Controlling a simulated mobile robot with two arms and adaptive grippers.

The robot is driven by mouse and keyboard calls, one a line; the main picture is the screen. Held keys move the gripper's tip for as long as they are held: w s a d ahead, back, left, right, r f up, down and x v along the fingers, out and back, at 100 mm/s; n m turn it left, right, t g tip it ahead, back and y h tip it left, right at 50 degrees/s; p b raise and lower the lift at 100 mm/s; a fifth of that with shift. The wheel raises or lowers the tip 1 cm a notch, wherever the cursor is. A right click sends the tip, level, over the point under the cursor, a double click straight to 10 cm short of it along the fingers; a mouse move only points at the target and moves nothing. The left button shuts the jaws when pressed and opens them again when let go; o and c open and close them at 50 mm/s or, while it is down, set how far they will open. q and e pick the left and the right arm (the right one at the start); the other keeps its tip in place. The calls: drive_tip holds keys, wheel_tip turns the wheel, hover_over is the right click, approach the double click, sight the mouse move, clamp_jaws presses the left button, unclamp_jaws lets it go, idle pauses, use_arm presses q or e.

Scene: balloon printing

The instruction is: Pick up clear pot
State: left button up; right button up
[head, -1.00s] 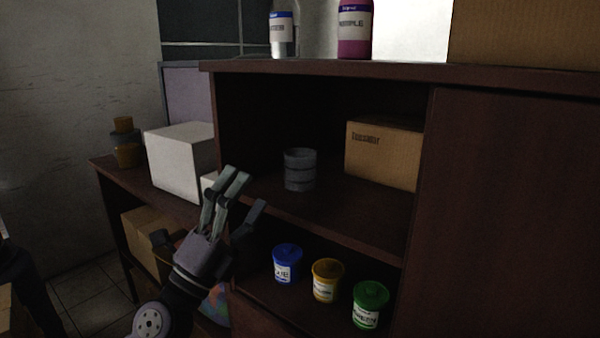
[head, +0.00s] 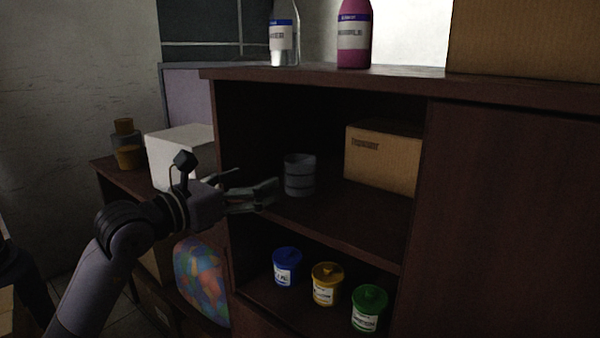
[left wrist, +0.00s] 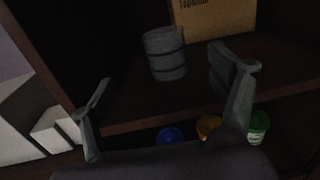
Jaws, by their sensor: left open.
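The clear pot (head: 300,175) looks like a grey, see-through ribbed cylinder. It stands upright on the upper shelf of the dark cabinet. It also shows in the left wrist view (left wrist: 165,54), ahead of the fingers and between them. My left gripper (head: 272,192) is open and empty at the shelf's front edge, just left of the pot and apart from it. In the left wrist view the fingers (left wrist: 165,95) are spread wide. My right gripper is not in view.
A cardboard box (head: 383,160) stands on the same shelf, right of the pot. Blue (head: 287,267), yellow (head: 326,284) and green (head: 369,308) pots stand on the shelf below. Bottles (head: 354,35) stand on the cabinet top. A white box (head: 178,150) is at the left.

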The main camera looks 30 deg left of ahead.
sight(288, 169)
use_arm(q)
drive_tip(key=w+p, duration=0.1)
drive_tip(key=w, duration=0.1)
drive_tip(key=w+d+p, duration=0.1)
drive_tip(key=w, duration=0.2)
drive_tip(key=w+p, duration=0.1)
drive_tip(key=w, duration=0.1)
drive_tip(key=shift+w+d, duration=0.15)
drive_tip(key=shift+w, duration=0.15)
drive_tip(key=shift+w+d+p, duration=0.1)
drive_tip(key=shift+w+p, duration=0.3)
drive_tip(key=shift+p, duration=0.05)
drive_tip(key=w+p, duration=0.1)
drive_tip(key=w, duration=0.1)
drive_tip(key=w+d+p, duration=0.1)
drive_tip(key=w, duration=0.1)
drive_tip(key=shift+w+f, duration=0.2)
drive_tip(key=shift+w, duration=0.05)
drive_tip(key=shift+s, duration=0.1)
drive_tip(key=shift+c, duration=0.8)
drive_tip(key=c, duration=0.9)
